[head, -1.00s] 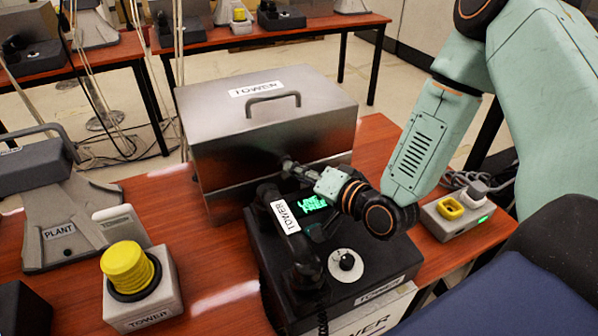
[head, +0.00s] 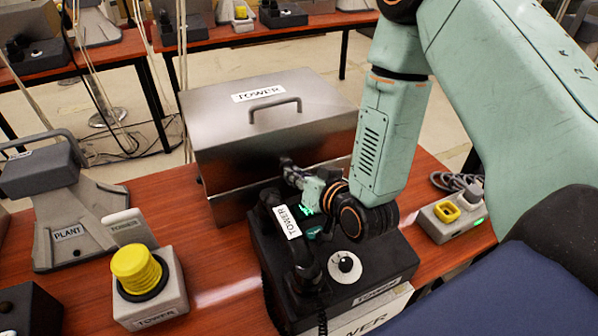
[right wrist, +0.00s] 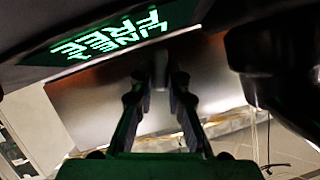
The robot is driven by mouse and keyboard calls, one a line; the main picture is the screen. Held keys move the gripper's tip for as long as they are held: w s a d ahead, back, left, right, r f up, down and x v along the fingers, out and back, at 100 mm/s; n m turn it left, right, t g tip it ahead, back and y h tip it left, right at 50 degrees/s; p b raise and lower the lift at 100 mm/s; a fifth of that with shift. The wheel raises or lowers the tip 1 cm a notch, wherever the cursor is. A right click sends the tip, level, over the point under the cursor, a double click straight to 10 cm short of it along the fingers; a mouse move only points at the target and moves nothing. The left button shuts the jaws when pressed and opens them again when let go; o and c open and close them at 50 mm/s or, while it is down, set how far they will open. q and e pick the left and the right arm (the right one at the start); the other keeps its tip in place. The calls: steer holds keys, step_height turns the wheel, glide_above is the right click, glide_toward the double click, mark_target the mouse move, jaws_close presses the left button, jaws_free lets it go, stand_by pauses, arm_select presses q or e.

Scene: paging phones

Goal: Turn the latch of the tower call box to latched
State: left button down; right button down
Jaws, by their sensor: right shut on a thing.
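The tower call box (head: 225,130) is a grey metal box with a handle and a TOWER label on its lid, standing at the back of the wooden table. My right gripper (head: 290,172) reaches to its front face, above the black tower phone. In the right wrist view, my right gripper's fingers (right wrist: 160,100) are closed around a small dark grey piece, seemingly the latch (right wrist: 161,68), against the metal front. The fingers hide most of the latch, and its turn angle is hard to tell. My left gripper is not in view.
The black tower phone (head: 385,262), with handset (head: 288,235) and dial, sits directly under my right gripper. A small grey box (head: 445,228) with a yellow socket is right.

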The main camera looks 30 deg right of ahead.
steer(key=shift+w+a+r+n+h+p, duration=0.1)
steer(key=shift+n+h+p, duration=0.1)
steer(key=shift+n+h, duration=0.35)
steer(key=shift+a+n+h+p, duration=0.15)
steer(key=shift+n+h, duration=0.2)
steer(key=shift+n, duration=0.3)
steer(key=c, duration=1.3)
jaws_free()
steer(key=shift+v, duration=3.75)
steer(key=shift+r, duration=0.15)
